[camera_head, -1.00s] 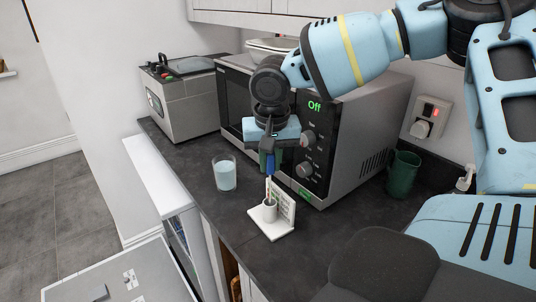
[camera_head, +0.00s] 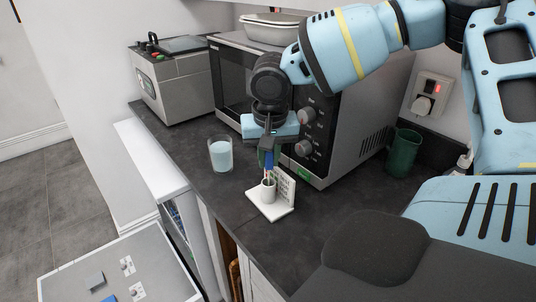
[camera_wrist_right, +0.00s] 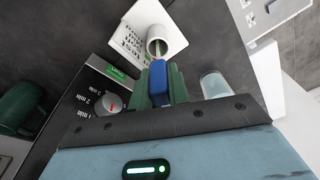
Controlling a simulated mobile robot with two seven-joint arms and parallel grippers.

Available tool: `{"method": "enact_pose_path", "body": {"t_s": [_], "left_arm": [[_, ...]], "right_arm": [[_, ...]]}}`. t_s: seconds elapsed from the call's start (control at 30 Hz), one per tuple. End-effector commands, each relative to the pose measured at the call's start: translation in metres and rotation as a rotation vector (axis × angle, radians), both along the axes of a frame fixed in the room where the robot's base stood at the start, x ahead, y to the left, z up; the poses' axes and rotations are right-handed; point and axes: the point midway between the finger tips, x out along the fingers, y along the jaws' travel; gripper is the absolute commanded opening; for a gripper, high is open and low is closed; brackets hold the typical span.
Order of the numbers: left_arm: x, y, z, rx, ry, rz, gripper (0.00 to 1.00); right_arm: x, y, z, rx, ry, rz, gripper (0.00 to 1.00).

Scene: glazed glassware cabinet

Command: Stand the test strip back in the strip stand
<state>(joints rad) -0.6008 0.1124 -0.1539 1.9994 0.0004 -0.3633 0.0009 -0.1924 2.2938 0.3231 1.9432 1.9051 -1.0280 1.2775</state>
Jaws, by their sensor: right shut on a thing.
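The strip stand is a white base (camera_head: 271,210) with a small cup (camera_head: 268,194) and an upright printed panel (camera_head: 285,188). It stands on the dark counter in front of the microwave. My right gripper (camera_head: 268,160) points down above the cup and is shut on the test strip's blue handle (camera_wrist_right: 159,82). The strip is roughly upright, its lower end at the cup's mouth. In the right wrist view the cup (camera_wrist_right: 156,40) lies just beyond the handle. How deep the strip reaches inside is hidden. My left gripper is not in view.
A microwave (camera_head: 330,140) stands close behind the stand. A glass of pale liquid (camera_head: 221,155) is to the left. A green cup (camera_head: 403,153) is at the right by a wall socket (camera_head: 430,95). A grey appliance (camera_head: 175,85) stands back left. Counter right of the stand is clear.

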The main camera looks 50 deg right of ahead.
Motion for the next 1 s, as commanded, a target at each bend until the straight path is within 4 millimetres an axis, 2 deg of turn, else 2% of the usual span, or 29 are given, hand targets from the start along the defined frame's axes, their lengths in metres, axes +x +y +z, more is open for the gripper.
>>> {"method": "enact_pose_path", "body": {"t_s": [0.13, 0.17, 0.33, 0.67, 0.77, 1.0], "left_arm": [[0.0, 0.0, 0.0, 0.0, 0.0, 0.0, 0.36], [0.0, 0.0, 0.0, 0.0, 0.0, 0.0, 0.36], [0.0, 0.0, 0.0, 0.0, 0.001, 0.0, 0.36], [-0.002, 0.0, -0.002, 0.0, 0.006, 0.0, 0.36], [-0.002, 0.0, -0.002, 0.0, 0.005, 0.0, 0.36], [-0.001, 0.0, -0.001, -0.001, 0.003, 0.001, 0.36]], "right_arm": [[0.0, 0.0, 0.0, 0.0, 0.0, 0.0, 0.0], [0.0, 0.0, 0.0, 0.0, 0.0, 0.0, 0.2], [0.0, 0.0, 0.0, 0.0, 0.0, 0.0, 0.42], [0.0, 0.0, 0.003, -0.001, -0.001, 0.0, 0.43], [-0.001, 0.001, 0.013, 0.0, -0.004, -0.001, 0.43], [-0.006, 0.004, 0.051, 0.0, -0.004, 0.0, 0.43]]}}
